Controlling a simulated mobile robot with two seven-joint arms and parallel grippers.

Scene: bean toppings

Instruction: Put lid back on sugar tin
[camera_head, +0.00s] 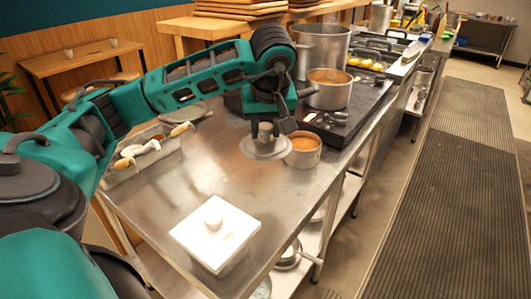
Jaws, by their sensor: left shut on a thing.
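The sugar tin (304,159) is a small round metal tin, open at the top, with orange-brown contents showing. It stands upright on the steel table, right of my left gripper. The lid (253,153) is a flat round grey disc just left of the tin. My left gripper (265,135) points down over the middle of the lid and is shut on it; the fingers hide its centre. I cannot tell whether the lid touches the table. My right gripper is not in view.
A tray of wooden-handled utensils (125,170) lies at the left. Behind the tin are a black stove (355,115) and two large pots (329,95). The table's middle is clear.

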